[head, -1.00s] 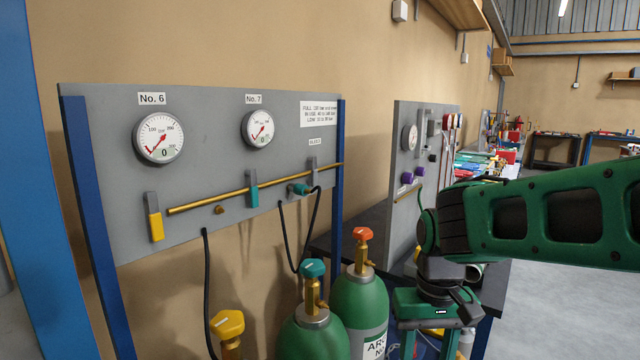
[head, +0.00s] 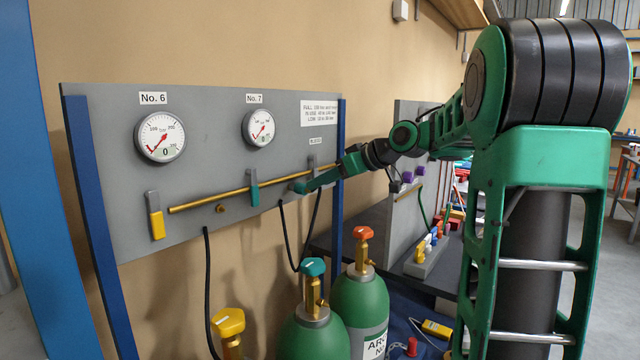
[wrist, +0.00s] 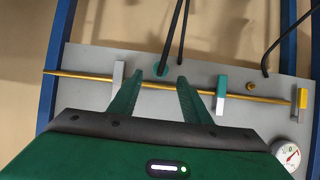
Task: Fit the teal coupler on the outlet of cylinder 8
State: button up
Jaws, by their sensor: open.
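The teal coupler (head: 297,187) is at the panel, just under the brass rail, with a black hose hanging from it. It also shows in the wrist view (wrist: 160,69), between the tips of my open fingers. My gripper (head: 310,186) has reached the panel from the right; in the wrist view my gripper (wrist: 158,78) has a finger on each side of the coupler. I cannot tell whether the fingers touch it. Green cylinders stand below, one with a teal valve (head: 313,268), one with an orange valve (head: 362,234). No number 8 is legible on either; brass outlets sit under the valves.
The grey panel (head: 110,205) carries gauges No. 6 (head: 160,136) and No. 7 (head: 259,128), a yellow lever (head: 156,222) and a teal lever (head: 254,190). A yellow valve (head: 228,322) stands at lower left. Black hoses hang before the wall. My arm covers the right side.

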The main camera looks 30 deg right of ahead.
aim_at(302, 189)
jog(key=x, duration=0.9)
jog(key=shift+a+r, duration=0.1)
jog(key=shift+r, duration=0.05)
dwell(0.6)
grip_shut()
